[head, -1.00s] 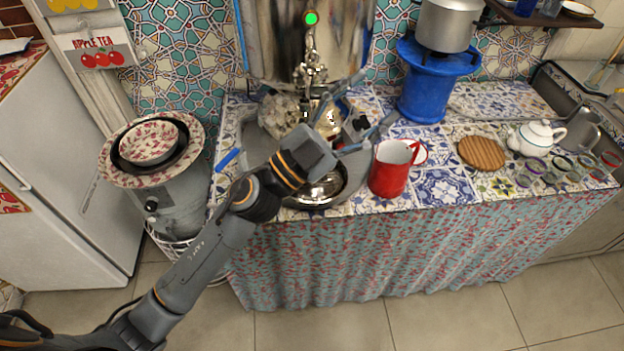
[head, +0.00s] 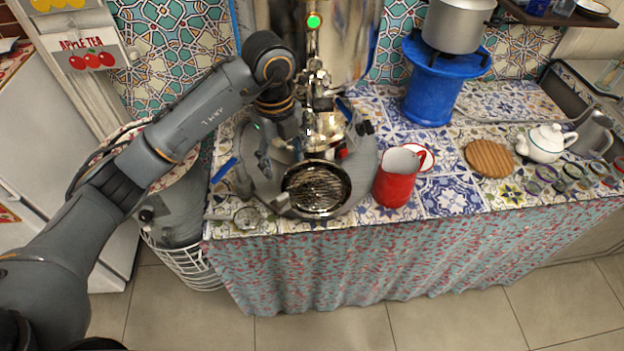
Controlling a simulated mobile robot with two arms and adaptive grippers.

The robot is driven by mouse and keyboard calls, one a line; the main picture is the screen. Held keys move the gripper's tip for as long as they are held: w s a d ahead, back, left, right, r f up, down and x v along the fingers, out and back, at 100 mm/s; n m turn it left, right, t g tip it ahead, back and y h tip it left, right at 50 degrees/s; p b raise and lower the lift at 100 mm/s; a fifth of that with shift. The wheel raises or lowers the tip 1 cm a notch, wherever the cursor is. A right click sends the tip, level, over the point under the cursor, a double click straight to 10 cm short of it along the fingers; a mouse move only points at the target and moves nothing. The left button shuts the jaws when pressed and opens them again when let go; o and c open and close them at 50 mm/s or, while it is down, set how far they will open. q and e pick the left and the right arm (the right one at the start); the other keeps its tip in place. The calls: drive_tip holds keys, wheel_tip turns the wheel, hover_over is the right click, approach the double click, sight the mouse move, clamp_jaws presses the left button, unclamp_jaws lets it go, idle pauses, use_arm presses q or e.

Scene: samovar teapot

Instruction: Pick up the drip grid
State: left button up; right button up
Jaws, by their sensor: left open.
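The drip grid (head: 316,188) is a round, dark grate with a shiny rim. It lies at the front of the grey round tray (head: 362,180) under the samovar's tap, and its top is uncovered. My left gripper (head: 277,160) points down over the tray, just behind and to the left of the grid. Its fingers are open, and I see nothing held between them. I cannot tell whether a finger touches the tray. My right gripper is not in view.
The shiny samovar (head: 345,40) with its tap (head: 318,95) stands close behind. A red jug (head: 395,178) stands just right of the tray. A small glass item (head: 247,217) is at the front left. Farther right are a wooden board (head: 489,158) and a white teapot (head: 545,142).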

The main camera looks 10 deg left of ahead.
sight(282, 196)
use_arm(q)
drive_tip(key=f, duration=0.3)
drive_tip(key=shift+a+f, duration=0.1)
drive_tip(key=shift+a, duration=0.2)
wheel_tip(282, 196, down, 4)
drive_tip(key=shift+r, duration=0.1)
drive_tip(key=shift+f, duration=0.4)
drive_tip(key=shift+a+f+p, duration=0.1)
drive_tip(key=shift+f+p, duration=0.45)
drive_tip(key=shift+f, duration=0.05)
wheel_tip(282, 196, down, 4)
drive_tip(key=shift+a+r+p, duration=0.15)
drive_tip(key=shift+r+p, duration=0.05)
drive_tip(key=shift+p, duration=0.35)
drive_tip(key=shift+f, duration=0.4)
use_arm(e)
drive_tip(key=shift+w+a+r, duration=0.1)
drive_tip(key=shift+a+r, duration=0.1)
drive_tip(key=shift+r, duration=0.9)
use_arm(q)
drive_tip(key=shift+c, duration=0.2)
